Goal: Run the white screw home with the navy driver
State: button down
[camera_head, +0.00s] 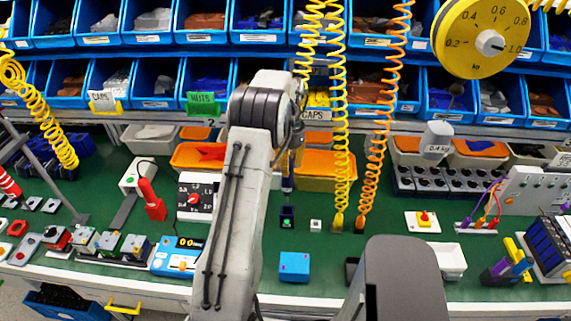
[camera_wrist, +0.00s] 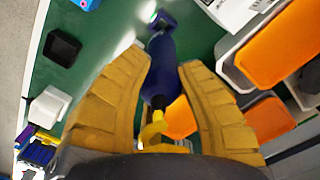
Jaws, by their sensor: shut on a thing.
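My gripper (camera_wrist: 165,85) has its yellow fingers closed around the navy driver (camera_wrist: 161,65). In the head view the driver (camera_head: 288,178) hangs roughly upright beside my arm, above a small navy block (camera_head: 287,217). The block also shows beyond the driver's far end in the wrist view (camera_wrist: 164,20). I cannot tell whether the driver touches it. A small white piece (camera_head: 316,226) stands on the green bench just right of the navy block; a screw is too small to make out with certainty. My arm hides part of the gripper in the head view.
A blue box (camera_head: 294,266) sits in front, and a white tray (camera_head: 447,262) at the right front. Orange-lidded bins (camera_head: 325,170) stand close behind the driver. Yellow and orange coiled hoses (camera_head: 376,150) hang to the right. A dial box (camera_head: 197,197) is at the left.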

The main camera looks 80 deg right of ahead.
aim_at(288, 189)
jog(key=shift+f, duration=2.75)
notch_tip(288, 189, down, 3)
jog(key=shift+f+b, duration=0.2)
jog(key=shift+b, duration=0.85)
jog(key=shift+f+b, duration=0.55)
jog(key=shift+b, duration=0.2)
jog(key=shift+d+f+b, duration=0.1)
jog(key=shift+f+b, duration=0.35)
jog(key=shift+b, duration=0.1)
jog(key=c, duration=0.8)
grip_release()
jog(key=shift+o, duration=0.2)
jog(key=shift+f, duration=0.1)
notch_tip(288, 189, up, 12)
jog(key=shift+d, duration=0.2)
